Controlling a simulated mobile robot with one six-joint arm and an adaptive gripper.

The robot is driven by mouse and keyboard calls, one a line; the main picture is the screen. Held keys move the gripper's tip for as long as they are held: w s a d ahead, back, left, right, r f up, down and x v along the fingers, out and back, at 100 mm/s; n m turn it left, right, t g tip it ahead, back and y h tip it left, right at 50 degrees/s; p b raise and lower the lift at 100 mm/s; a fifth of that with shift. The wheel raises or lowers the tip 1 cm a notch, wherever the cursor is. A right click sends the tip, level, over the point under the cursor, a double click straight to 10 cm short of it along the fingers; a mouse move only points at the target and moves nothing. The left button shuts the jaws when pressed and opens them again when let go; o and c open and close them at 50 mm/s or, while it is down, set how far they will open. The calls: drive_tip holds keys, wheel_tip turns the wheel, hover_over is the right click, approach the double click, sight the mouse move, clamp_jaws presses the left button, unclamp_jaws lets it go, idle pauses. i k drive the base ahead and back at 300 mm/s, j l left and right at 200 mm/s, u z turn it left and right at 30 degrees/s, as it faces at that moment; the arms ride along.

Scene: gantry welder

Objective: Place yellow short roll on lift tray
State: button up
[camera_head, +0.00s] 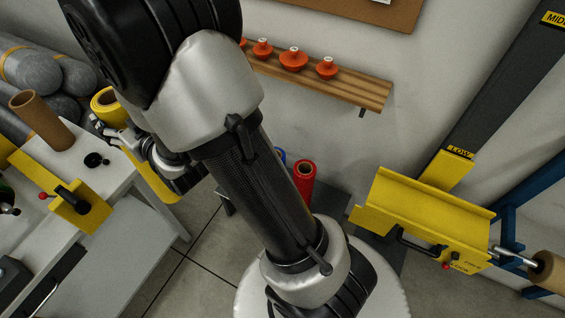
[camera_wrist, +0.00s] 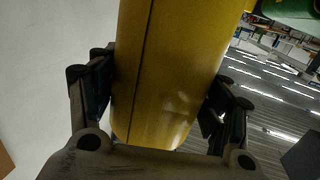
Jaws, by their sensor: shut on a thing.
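My gripper (camera_head: 118,133) is at the left in the head view, shut around the yellow short roll (camera_head: 104,100). The roll is tilted, and the gripper and wrist hide its middle. In the wrist view the roll (camera_wrist: 170,75) fills the centre between the two fingers of my gripper (camera_wrist: 160,100). The lift tray (camera_head: 425,207) is a yellow trough on the dark lift column at the right in the head view. It looks empty, and my gripper is far to its left.
A red roll (camera_head: 302,180) stands beside a mostly hidden blue one near the centre. A wooden shelf (camera_head: 350,88) holds orange pieces. A white table (camera_head: 120,170) with a cardboard tube (camera_head: 42,120) and yellow fixture (camera_head: 80,212) is at the left. Grey rolls (camera_head: 40,72) lie behind.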

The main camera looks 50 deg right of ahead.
sight(422, 210)
drive_tip(key=z, duration=0.4)
drive_tip(key=j+z, duration=0.15)
drive_tip(key=z, duration=0.3)
drive_tip(key=j+z, duration=0.1)
drive_tip(key=z, duration=0.3)
drive_tip(key=j+z, duration=0.1)
drive_tip(key=z, duration=0.35)
drive_tip(key=j+z, duration=0.15)
drive_tip(key=z, duration=0.25)
drive_tip(key=j+z, duration=0.1)
drive_tip(key=z, duration=0.3)
